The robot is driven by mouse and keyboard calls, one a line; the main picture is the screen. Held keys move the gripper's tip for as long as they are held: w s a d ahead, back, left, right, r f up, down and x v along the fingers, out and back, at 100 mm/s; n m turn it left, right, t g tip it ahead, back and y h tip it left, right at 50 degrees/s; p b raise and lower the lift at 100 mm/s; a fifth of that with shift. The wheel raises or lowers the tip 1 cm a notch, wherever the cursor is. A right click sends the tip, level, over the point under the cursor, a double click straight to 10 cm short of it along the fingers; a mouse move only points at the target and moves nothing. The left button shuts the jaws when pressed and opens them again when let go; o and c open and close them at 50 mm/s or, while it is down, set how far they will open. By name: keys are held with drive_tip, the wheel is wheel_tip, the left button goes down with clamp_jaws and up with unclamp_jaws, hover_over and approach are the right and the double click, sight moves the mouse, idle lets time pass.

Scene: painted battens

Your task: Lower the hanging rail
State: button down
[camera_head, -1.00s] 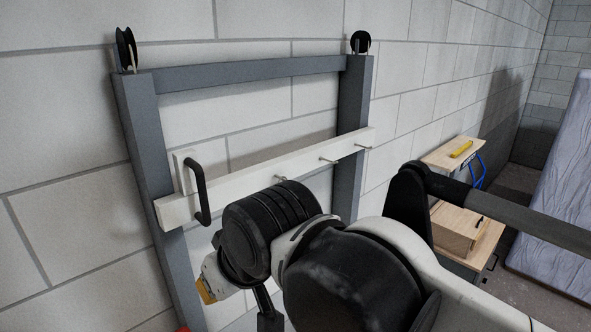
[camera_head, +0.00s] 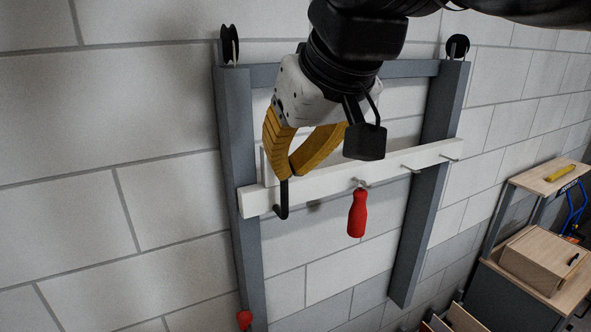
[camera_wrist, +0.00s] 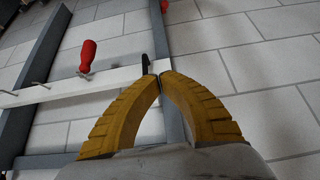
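The hanging rail (camera_head: 330,181) is a white batten across two grey posts, below the frame's grey top bar (camera_head: 410,68). It tilts slightly in the head view and also crosses the wrist view (camera_wrist: 62,88). A black bar handle (camera_head: 281,207) is at its left end; its upper part is hidden behind my fingers, and a bit shows in the wrist view (camera_wrist: 146,64). My gripper (camera_head: 287,174), with yellow fingers, is at the handle. In the wrist view its tips (camera_wrist: 161,77) close together at the handle and appear shut on it.
A red-handled tool (camera_head: 357,213) hangs from a rail hook; bare hooks are farther right. A red knob-like thing (camera_head: 244,319) is low on the left post (camera_head: 237,150). Black pulleys (camera_head: 229,44) top the posts. The left wall is clear.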

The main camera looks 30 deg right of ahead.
drive_tip(key=shift+r, duration=0.25)
drive_tip(key=c, duration=1.7)
unclamp_jaws()
drive_tip(key=shift+c, duration=0.2)
drive_tip(key=o, duration=0.3)
drive_tip(key=shift+f, duration=0.3)
drive_tip(key=n+t+y, duration=0.2)
drive_tip(key=t+y, duration=0.1)
drive_tip(key=t, duration=0.7)
approach(287, 191)
drive_tip(key=w, duration=0.3)
drive_tip(key=w+a, duration=0.1)
drive_tip(key=w, duration=0.3)
drive_tip(key=w+a, duration=0.1)
drive_tip(key=w, duration=0.2)
drive_tip(key=shift+w+f, duration=0.2)
drive_tip(key=shift+w, duration=0.1)
